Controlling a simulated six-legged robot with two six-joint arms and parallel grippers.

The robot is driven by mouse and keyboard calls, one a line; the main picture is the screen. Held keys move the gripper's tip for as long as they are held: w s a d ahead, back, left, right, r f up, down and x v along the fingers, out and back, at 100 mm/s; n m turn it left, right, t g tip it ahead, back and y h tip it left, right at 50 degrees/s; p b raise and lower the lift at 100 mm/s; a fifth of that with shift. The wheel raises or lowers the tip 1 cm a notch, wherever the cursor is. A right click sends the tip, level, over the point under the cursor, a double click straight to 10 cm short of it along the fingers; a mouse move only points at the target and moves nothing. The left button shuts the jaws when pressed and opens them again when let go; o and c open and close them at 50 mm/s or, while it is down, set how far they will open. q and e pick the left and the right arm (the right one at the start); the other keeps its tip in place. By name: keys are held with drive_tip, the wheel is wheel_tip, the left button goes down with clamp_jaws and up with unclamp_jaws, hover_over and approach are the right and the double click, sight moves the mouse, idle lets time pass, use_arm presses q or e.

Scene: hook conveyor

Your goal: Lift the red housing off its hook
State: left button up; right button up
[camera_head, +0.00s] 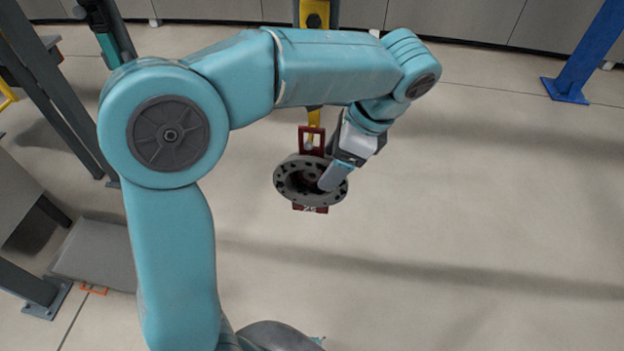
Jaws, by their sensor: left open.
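The red housing (293,168) hangs in the middle of the view, with a dark red loop at its top, a round grey flange with a dark bore facing me, and a red lower edge with pale marks. A yellow hook (314,118) comes down to the red loop; their exact contact is too small to tell. My left gripper (330,180) reaches in from the upper right of the housing, its grey tip over the right part of the flange and the bore. It is open; how far the fingers reach into the bore is hidden. My right gripper is not in view.
A yellow conveyor hanger (314,14) stands above, partly hidden by my arm. A blue post (583,60) is at the upper right. Dark grey posts and a grey plate (98,255) are on the left. Open floor lies right of the housing.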

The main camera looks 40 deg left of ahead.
use_arm(q)
drive_tip(key=shift+c, duration=0.3)
drive_tip(key=shift+a, duration=0.1)
drive_tip(key=c, duration=1)
drive_tip(key=shift+r, duration=0.1)
drive_tip(key=shift+c, duration=0.2)
